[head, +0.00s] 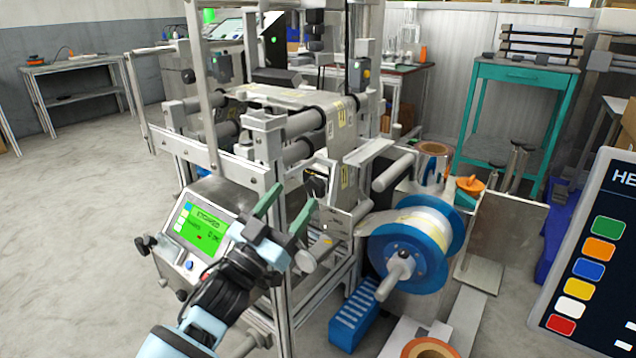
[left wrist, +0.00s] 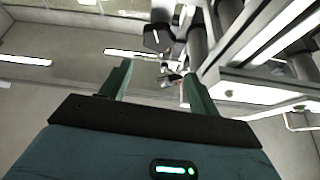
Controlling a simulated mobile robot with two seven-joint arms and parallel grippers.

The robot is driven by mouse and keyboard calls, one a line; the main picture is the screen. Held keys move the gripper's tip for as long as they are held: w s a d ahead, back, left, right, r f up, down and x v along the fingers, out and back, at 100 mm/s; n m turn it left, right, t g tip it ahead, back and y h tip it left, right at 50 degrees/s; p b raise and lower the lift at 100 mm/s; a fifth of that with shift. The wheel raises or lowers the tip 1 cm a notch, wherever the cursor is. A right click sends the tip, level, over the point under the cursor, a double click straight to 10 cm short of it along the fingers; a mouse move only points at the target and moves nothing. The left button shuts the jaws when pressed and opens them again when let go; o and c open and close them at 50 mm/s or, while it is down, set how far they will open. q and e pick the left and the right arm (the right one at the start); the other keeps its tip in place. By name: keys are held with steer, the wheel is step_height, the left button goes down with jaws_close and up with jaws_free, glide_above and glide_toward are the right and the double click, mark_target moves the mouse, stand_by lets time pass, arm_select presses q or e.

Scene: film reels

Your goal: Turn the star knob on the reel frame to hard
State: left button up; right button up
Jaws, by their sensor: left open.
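The reel frame (head: 268,140) is a grey metal stand with rollers in the middle of the head view. My left gripper (head: 285,208) is open in front of it, its two green fingers apart with nothing between them. In the left wrist view, a dark knob with a white mark (left wrist: 157,38) shows beyond the open fingers (left wrist: 157,88), apart from them. I cannot tell for sure whether it is the star knob, and its setting is not readable. In the head view the spot beyond the fingers is small and cluttered. My right gripper is not in view.
A control box with a green screen (head: 205,228) sits left of my gripper. A blue reel (head: 447,245) with pale film stands to the right, above a blue slotted block (head: 352,318). A dark colour-key board (head: 590,270) fills the right edge. Floor at the left is clear.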

mark_target(313, 190)
arm_select(q)
steer(key=n, duration=0.1)
steer(key=d+f+n+y, duration=0.1)
steer(key=n, duration=0.1)
steer(key=shift+w+d+f+y, duration=0.25)
steer(key=shift+w+y, duration=0.05)
steer(key=shift+w, duration=0.05)
steer(key=shift+d+f, duration=0.1)
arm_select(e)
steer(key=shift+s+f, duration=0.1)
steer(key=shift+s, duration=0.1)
arm_select(q)
steer(key=shift+w, duration=0.1)
steer(key=shift+w+d+b, duration=0.2)
steer(key=shift+w+b, duration=0.05)
steer(key=shift+b, duration=0.05)
steer(key=b+x, duration=0.2)
steer(key=x, duration=0.3)
steer(key=shift+w+d, duration=0.15)
steer(key=shift+w, duration=0.1)
steer(key=shift+w+d+r, duration=0.25)
steer(key=shift+w+r, duration=0.15)
steer(key=shift+w, duration=0.05)
steer(key=shift+w+d+r, duration=0.1)
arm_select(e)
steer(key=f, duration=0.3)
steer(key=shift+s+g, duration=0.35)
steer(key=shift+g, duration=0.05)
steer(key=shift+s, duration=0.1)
